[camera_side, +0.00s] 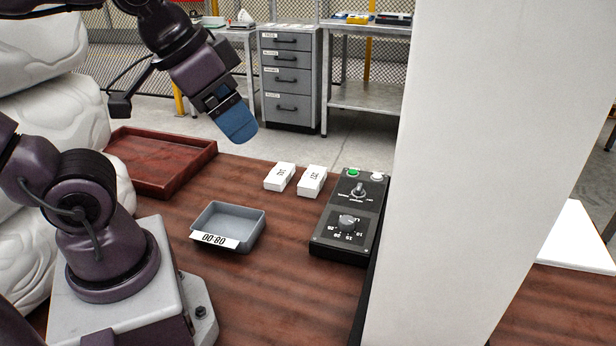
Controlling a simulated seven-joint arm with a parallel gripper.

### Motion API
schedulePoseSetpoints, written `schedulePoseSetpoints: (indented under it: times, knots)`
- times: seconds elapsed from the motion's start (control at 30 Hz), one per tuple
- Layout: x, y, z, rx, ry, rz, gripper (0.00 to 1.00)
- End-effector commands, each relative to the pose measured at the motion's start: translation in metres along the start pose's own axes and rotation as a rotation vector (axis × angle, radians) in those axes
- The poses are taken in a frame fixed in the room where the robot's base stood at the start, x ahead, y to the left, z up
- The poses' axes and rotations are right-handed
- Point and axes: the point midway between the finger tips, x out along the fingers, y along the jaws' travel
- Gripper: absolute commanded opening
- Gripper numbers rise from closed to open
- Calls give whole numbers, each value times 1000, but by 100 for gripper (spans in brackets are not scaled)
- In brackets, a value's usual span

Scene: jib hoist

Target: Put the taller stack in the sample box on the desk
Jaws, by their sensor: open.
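My gripper (237,124), with blue fingers, is open and empty, in the air above and to the left of the stacks. It touches nothing.
A dark red wooden tray (195,155) lies empty at the desk's far left. A black control box (345,222) with knobs and buttons stands right of the stacks. A large pale column (490,150) blocks the right side. Desk between the grey box and stacks is clear.

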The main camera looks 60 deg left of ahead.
Motion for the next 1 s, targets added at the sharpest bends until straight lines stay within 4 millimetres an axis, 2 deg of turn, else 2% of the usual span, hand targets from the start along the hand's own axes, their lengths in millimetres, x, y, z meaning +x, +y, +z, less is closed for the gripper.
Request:
schedulePoseSetpoints:
  times: [0.17,0.27,0.37,0.47,0.67,0.8,0.9,1.0]
  knots:
    - [25,-17,2,-70,-129,-41,85]
    - [47,-36,-5,-96,-230,-88,85]
    - [73,-61,-16,-29,-311,-127,85]
    - [102,-89,-26,117,-382,-138,85]
    - [172,-148,-39,556,-490,-80,85]
    - [230,-188,-40,983,-519,18,85]
    - [268,-211,-42,1327,-503,85,85]
    - [296,-226,-51,1674,-468,124,85]
